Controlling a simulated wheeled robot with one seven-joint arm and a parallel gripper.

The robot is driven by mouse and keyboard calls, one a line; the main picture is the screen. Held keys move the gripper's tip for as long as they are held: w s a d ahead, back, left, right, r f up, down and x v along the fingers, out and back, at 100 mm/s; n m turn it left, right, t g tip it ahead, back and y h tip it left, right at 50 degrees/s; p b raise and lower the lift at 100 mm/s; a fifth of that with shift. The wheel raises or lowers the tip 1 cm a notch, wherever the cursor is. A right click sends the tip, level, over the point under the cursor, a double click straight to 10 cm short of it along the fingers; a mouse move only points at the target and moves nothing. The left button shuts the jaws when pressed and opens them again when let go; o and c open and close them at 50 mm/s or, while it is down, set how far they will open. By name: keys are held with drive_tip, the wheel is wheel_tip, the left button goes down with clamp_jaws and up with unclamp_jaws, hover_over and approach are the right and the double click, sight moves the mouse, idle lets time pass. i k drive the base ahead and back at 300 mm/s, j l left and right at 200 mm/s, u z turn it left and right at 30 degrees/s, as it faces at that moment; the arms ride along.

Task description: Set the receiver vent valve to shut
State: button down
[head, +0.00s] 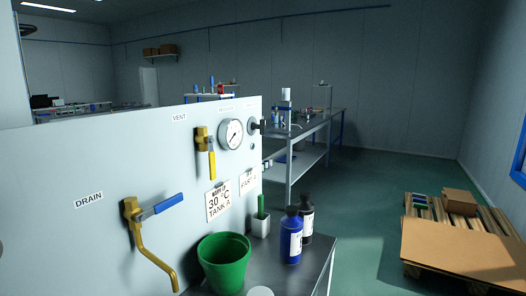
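The vent valve (202,137) is on the upper part of the white panel (90,150), just below and right of the "VENT" label (179,118). Its body is yellow, and its yellow lever (212,165) hangs straight down. The pressure gauge (231,134) is close to its right. No gripper can be made out in the head view, so its state and its place relative to the valve are not shown.
Lower left on the panel is a drain valve (132,209) with a blue lever (168,204) and a bent yellow pipe. A green bucket (224,265), a blue bottle (291,238) and a dark bottle (307,218) stand on the bench below. A loaded pallet (465,245) is at right.

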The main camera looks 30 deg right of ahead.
sight(211, 153)
drive_tip(key=i+l, duration=0.1)
drive_tip(key=l, duration=0.25)
drive_tip(key=i+l, duration=0.1)
drive_tip(key=l, duration=0.25)
drive_tip(key=i+l+z, duration=0.1)
drive_tip(key=l, duration=0.25)
drive_tip(key=i+l, duration=0.15)
drive_tip(key=l, duration=0.2)
drive_tip(key=i+l, duration=0.15)
drive_tip(key=l, duration=0.2)
